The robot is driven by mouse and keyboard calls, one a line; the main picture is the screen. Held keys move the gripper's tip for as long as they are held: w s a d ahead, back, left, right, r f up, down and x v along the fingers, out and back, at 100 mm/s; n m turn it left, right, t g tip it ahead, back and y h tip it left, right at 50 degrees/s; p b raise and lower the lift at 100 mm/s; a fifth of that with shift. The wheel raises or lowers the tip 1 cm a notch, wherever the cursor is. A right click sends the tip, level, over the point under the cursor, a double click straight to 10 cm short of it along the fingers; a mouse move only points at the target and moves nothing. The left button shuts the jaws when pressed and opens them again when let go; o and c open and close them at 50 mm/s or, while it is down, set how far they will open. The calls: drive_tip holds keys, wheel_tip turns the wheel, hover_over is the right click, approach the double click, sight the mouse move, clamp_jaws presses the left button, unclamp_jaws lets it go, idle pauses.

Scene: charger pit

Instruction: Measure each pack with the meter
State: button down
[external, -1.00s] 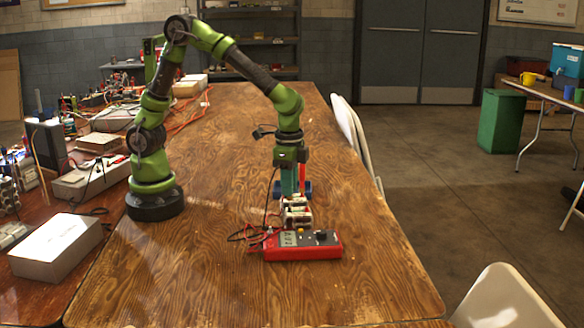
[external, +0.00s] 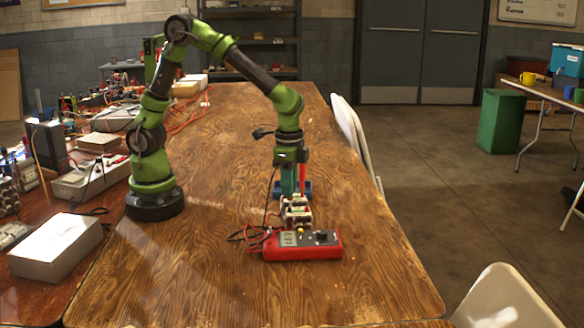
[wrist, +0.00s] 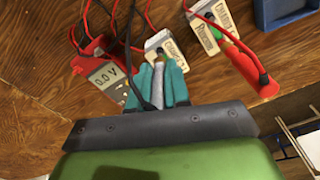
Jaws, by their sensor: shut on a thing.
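A red meter (external: 275,252) lies on the wooden table; its screen reads 0.0 V in the wrist view (wrist: 105,76). White packs (external: 297,214) stand just behind it; two show in the wrist view, a nearer one (wrist: 166,48) and one further right (wrist: 208,32), with partly readable printed labels. A red probe (wrist: 245,68) leans at the right pack, its red cable attached. My gripper (external: 289,191) points down at the packs. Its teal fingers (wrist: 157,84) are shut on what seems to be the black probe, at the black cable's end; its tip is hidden.
A blue tray (wrist: 284,10) lies beyond the packs. Black and red cables (external: 252,235) loop left of the meter. A white box (external: 58,245) and electronics stand on the left bench. The table's front and right side are clear.

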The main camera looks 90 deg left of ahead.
drive_tip(key=shift+f, duration=0.95)
idle(1.0)
drive_tip(key=c, duration=0.7)
unclamp_jaws()
drive_tip(key=shift+r, duration=3.8)
